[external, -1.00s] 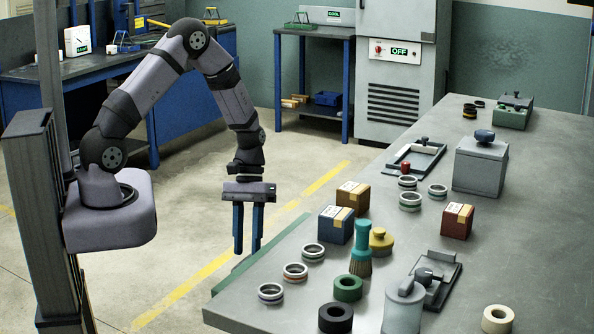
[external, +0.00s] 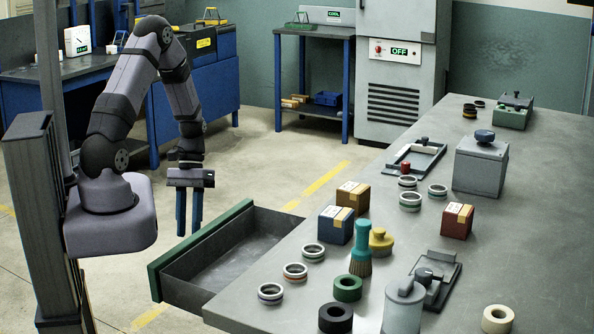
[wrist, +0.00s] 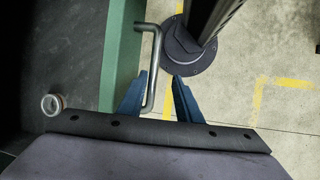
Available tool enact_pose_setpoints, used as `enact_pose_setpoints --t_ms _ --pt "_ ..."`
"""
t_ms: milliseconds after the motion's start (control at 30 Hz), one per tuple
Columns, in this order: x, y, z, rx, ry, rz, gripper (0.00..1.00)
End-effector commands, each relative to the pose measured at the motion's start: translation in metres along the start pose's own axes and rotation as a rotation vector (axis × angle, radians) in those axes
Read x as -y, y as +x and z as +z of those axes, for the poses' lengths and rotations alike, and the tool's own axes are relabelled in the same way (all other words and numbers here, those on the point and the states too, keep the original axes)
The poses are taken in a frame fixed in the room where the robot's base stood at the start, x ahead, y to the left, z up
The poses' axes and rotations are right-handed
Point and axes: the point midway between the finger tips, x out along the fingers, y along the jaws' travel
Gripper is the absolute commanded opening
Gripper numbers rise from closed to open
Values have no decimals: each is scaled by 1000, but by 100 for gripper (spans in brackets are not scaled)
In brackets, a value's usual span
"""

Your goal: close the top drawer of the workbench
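The top drawer (external: 235,265) of the workbench (external: 470,270) stands pulled far out, its dark grey interior showing in the external view. Its green front panel (external: 200,247) also shows in the wrist view (wrist: 122,50). A bent metal handle (wrist: 152,75) juts out from that panel. My gripper (external: 188,232) points down on the outer side of the drawer front. In the wrist view my gripper's blue fingers (wrist: 160,76) are apart, with the handle bar between them, nearer the left finger. Contact with the bar cannot be told. The handle is hidden in the external view.
Rings, boxes, a brush (external: 361,248) and a grey canister (external: 403,305) stand on the bench top. A small pale ring (wrist: 52,104) shows left of the panel in the wrist view; its surface is unclear. The floor outside the drawer is open, with a yellow line.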

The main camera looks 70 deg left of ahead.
Motion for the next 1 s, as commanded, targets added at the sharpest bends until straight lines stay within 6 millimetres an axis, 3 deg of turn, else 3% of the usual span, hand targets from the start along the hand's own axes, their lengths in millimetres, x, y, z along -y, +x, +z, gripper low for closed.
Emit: enact_pose_setpoints --t_ms 100,433,1000 --pt "20 -3 1 -2 -3 0 30" --pt "17 -36 0 -2 0 0 30" --pt "17 -40 1 0 0 0 30"
